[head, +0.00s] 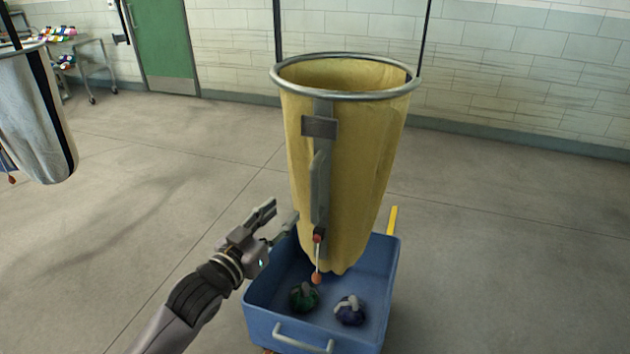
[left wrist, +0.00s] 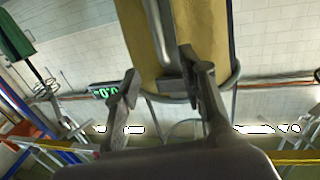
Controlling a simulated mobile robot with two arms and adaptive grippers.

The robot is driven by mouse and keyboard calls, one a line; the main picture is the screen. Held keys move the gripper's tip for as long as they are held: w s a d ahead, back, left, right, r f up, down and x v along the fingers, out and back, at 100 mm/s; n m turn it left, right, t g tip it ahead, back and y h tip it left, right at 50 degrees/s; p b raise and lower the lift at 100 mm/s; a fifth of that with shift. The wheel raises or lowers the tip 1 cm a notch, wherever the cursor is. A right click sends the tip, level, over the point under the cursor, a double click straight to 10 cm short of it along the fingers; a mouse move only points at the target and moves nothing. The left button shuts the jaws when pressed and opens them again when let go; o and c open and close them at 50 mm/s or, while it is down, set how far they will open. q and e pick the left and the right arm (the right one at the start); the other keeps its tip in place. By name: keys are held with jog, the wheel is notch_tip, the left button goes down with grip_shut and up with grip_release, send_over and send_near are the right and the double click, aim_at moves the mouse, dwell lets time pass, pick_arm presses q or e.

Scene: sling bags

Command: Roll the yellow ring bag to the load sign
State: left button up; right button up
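The yellow ring bag (head: 350,170) hangs from a metal ring on dark straps. A grey handle (head: 320,185) runs down its front, with a red-tipped cord at the bottom. My left gripper (head: 281,213) is open and empty, just left of the bag's lower part. In the left wrist view the bag (left wrist: 208,30) fills the top, with its grey handle (left wrist: 157,30) beyond and between the spread fingers (left wrist: 158,68); contact is not clear. I cannot make out a load sign. My right gripper is not in view.
A blue tub (head: 262,308) with a front handle stands under the bag, holding a green bundle (head: 304,296) and a dark blue bundle (head: 349,310). A grey bag (head: 35,120) hangs at far left. A green-digit display (left wrist: 106,91) shows in the wrist view. Floor at right is clear.

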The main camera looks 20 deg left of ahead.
aim_at(312, 185)
pick_arm(q)
jog(key=p+x, duration=0.2)
jog(key=x, duration=1.2)
jog(key=shift+d, duration=0.15)
jog(key=shift+c, duration=0.2)
jog(key=shift+f, duration=0.1)
jog(key=c, duration=0.8)
grip_shut()
